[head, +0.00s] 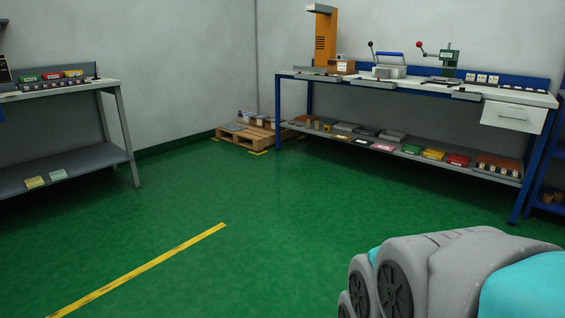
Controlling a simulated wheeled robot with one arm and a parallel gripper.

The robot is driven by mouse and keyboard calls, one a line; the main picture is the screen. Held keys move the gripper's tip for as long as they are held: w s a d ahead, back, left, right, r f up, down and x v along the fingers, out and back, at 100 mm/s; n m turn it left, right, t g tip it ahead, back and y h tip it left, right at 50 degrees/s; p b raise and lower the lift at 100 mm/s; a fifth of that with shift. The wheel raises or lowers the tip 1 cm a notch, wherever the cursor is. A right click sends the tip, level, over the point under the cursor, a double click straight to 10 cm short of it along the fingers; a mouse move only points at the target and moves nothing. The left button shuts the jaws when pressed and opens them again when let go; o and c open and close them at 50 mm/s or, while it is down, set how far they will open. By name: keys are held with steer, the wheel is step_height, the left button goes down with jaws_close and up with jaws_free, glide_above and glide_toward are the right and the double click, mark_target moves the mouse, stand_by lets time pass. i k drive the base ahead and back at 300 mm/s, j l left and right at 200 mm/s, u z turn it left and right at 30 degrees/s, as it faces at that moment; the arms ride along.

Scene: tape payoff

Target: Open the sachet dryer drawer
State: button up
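A white drawer (513,117) with a dark handle hangs under the right end of the long workbench (402,87) and looks shut. An orange tower-shaped machine (325,37) stands at the left end of the same bench, with a brown box-like part (341,67) beside its base. I cannot tell which of these is the sachet dryer, as no label is readable. Part of my arm fills the lower right corner. My gripper is not in view.
Small machines with levers stand on the bench, and its lower shelf (400,147) holds several boxes. A wooden pallet (258,132) lies by the back wall. Another table (60,90) stands at left. The green floor between is clear, with a yellow line (140,269).

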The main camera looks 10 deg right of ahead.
mark_target(513, 114)
steer(key=i+l+z, duration=0.25)
steer(key=i+z, duration=0.55)
steer(key=i, duration=0.2)
steer(key=i+z, duration=0.35)
steer(key=i, duration=0.15)
steer(key=i+j+z, duration=0.4)
steer(key=i+l, duration=0.1)
